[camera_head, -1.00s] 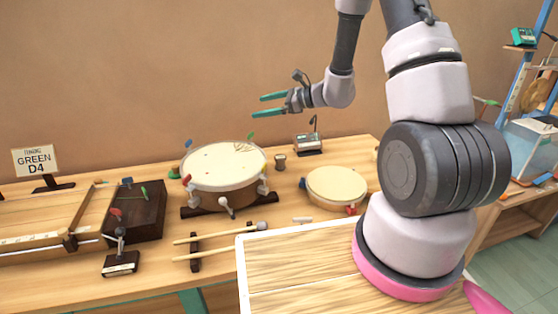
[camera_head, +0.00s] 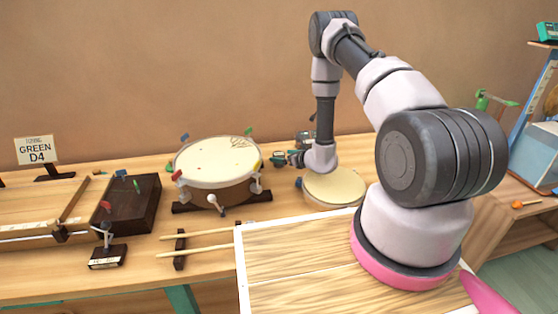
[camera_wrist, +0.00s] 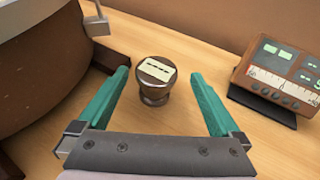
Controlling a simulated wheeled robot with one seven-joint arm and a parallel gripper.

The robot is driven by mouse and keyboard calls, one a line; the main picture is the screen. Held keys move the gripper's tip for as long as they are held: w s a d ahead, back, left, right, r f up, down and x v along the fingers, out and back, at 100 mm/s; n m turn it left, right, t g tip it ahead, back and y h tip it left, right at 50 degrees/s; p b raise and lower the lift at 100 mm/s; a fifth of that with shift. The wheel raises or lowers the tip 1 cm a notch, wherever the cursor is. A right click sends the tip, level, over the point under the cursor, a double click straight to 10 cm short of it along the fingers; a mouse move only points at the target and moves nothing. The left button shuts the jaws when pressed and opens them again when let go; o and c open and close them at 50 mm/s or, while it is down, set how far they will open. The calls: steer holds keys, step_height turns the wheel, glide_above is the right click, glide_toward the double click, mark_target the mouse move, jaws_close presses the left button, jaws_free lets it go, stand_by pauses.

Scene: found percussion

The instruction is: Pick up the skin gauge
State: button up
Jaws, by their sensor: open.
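A small dark brown spool-shaped piece with a cream label on top (camera_wrist: 156,78), which I take to be the skin gauge, stands upright on the wooden bench in the wrist view. My gripper (camera_wrist: 159,76) is open, with one green finger on each side of this piece and visible gaps between. The piece is not held. In the head view my gripper (camera_head: 275,159) is low over the bench, between the large drum and the small drum. The piece cannot be made out there, because my gripper covers that spot.
The large drum (camera_head: 217,161) stands close at the left of my gripper. A brown meter box with a dial (camera_wrist: 285,75) is at the right in the wrist view. The small drum (camera_head: 335,187) and drumsticks (camera_head: 195,235) lie nearer. The wall (camera_head: 230,60) is behind.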

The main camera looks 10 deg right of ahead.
mark_target(275, 156)
steer(key=x, duration=0.6)
steer(key=shift+s+a+f, duration=0.1)
steer(key=shift+s+f, duration=0.2)
steer(key=shift+f, duration=0.05)
jaws_close()
steer(key=shift+r, duration=0.1)
